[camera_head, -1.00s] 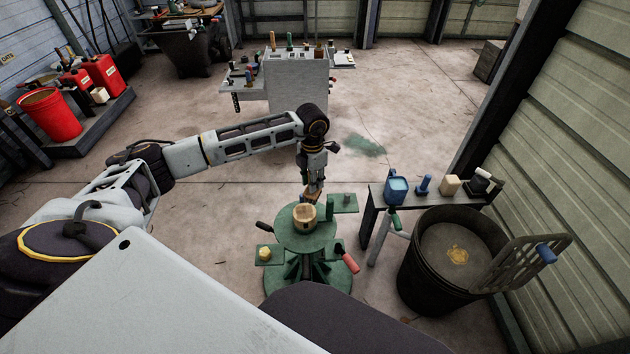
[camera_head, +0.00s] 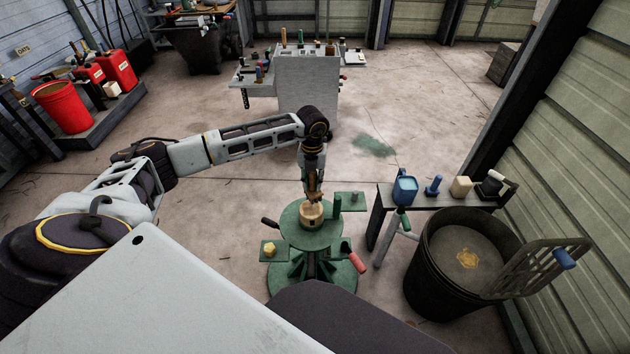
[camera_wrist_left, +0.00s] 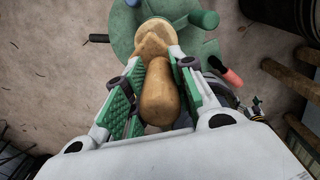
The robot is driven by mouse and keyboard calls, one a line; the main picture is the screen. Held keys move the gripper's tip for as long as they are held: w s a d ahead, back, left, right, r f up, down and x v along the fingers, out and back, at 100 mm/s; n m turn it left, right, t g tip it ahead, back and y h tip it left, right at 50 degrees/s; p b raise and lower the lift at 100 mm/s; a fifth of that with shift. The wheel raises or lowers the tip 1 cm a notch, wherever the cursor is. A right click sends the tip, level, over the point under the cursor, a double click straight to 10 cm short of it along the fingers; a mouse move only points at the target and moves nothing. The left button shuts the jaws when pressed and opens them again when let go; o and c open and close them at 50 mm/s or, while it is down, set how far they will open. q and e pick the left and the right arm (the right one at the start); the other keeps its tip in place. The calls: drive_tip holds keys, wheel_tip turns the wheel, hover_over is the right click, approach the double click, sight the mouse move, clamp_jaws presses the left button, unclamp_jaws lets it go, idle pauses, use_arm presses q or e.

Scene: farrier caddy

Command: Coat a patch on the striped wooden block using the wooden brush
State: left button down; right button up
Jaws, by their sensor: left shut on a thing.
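My left gripper (camera_head: 314,192) is shut on the wooden brush, pointing down over the round green stand (camera_head: 325,236). In the left wrist view the brush's rounded brown handle (camera_wrist_left: 159,92) sits between the green-padded fingers. The striped wooden block (camera_head: 311,220), a short pale cylinder with a dark mark on its side, stands upright on the stand. The brush's lower end overlaps the block's top in the head view; whether they touch I cannot tell. The bristles are hidden. My right gripper is not in view.
A dark green upright cylinder (camera_head: 336,205) stands close right of the block. Side plates, a black handle and a red handle (camera_head: 357,262) stick out from the stand. Right are a bench with a blue jug (camera_head: 404,190) and a black bin (camera_head: 424,277). Floor left of the stand is clear.

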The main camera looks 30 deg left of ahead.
sight(309, 191)
use_arm(q)
drive_tip(key=n, duration=0.1)
drive_tip(key=a+f+n, duration=0.1)
drive_tip(key=n, duration=0.1)
drive_tip(key=f+n+b, duration=0.1)
drive_tip(key=n, duration=0.1)
drive_tip(key=shift+a, duration=0.3)
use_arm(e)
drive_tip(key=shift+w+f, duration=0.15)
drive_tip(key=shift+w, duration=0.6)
use_arm(q)
drive_tip(key=shift+r, duration=0.1)
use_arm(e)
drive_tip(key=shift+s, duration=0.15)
use_arm(q)
drive_tip(key=shift+f, duration=0.2)
drive_tip(key=shift+f+b, duration=0.75)
drive_tip(key=shift+f, duration=0.7)
drive_tip(key=shift+f+b, duration=0.55)
drive_tip(key=shift+f, duration=0.15)
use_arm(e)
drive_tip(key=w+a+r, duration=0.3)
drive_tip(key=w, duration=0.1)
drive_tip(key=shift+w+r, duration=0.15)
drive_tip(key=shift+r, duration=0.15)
use_arm(q)
drive_tip(key=shift+f+b, duration=0.3)
drive_tip(key=shift+f, duration=0.4)
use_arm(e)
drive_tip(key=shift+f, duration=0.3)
